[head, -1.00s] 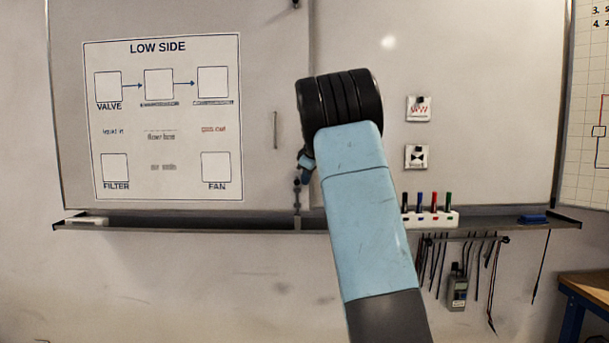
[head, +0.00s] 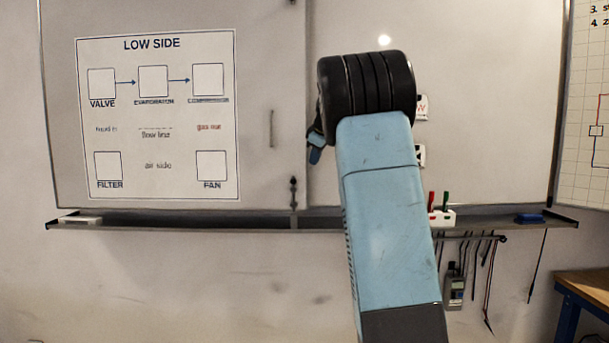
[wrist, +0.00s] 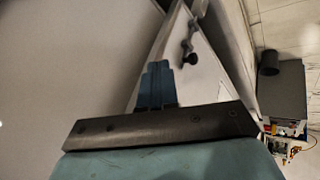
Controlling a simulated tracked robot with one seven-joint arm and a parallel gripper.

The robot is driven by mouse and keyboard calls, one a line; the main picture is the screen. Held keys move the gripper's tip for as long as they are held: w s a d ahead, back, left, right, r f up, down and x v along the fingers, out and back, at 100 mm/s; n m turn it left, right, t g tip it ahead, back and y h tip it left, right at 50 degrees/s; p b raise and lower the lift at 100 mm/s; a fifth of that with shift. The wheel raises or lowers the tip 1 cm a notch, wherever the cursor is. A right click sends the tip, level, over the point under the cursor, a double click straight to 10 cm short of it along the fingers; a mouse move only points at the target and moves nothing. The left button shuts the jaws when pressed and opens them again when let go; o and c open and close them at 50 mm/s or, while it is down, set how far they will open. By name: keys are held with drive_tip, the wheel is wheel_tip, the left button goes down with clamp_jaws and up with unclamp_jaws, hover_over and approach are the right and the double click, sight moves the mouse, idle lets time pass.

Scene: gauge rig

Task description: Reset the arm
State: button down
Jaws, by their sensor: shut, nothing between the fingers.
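My arm rises in front of the whiteboard in the head view, a light blue link topped by a ribbed black joint. My gripper (head: 314,152) shows there only as a small dark and blue piece left of the joint; the rest is hidden behind the arm. In the wrist view the blue fingers of my gripper (wrist: 156,66) are together, with nothing between them, beyond a dark metal plate. They point towards the pale board surface; I cannot tell the gap to it.
The whiteboard (head: 275,60) carries a LOW SIDE chart (head: 156,118) at left. A ledge (head: 245,220) runs below it, with a marker holder (head: 441,217) and a blue eraser (head: 530,217). Cables and a meter (head: 454,290) hang underneath. A wooden-topped bench (head: 592,285) stands at lower right.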

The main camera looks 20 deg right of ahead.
drive_tip(key=s+a+f+m, duration=0.15)
drive_tip(key=s+a, duration=0.25)
drive_tip(key=s, duration=0.5)
drive_tip(key=s+a+f+m+g+y, duration=0.1)
drive_tip(key=s+a+m, duration=0.1)
drive_tip(key=s+a, duration=0.5)
drive_tip(key=s+a+f+m, duration=0.1)
drive_tip(key=s+a, duration=0.1)
drive_tip(key=s, duration=1)
drive_tip(key=s+a+f+m, duration=0.2)
drive_tip(key=s+f, duration=0.4)
drive_tip(key=s, duration=0.3)
drive_tip(key=s+a+f+m, duration=0.1)
drive_tip(key=s+a+f, duration=0.3)
drive_tip(key=s, duration=0.6)
wheel_tip(320, 180, down, 3)
drive_tip(key=shift+a+r+m+g+h, duration=0.1)
drive_tip(key=shift+a+m+g+h, duration=0.2)
drive_tip(key=shift+a+m, duration=0.1)
drive_tip(key=shift+s, duration=0.1)
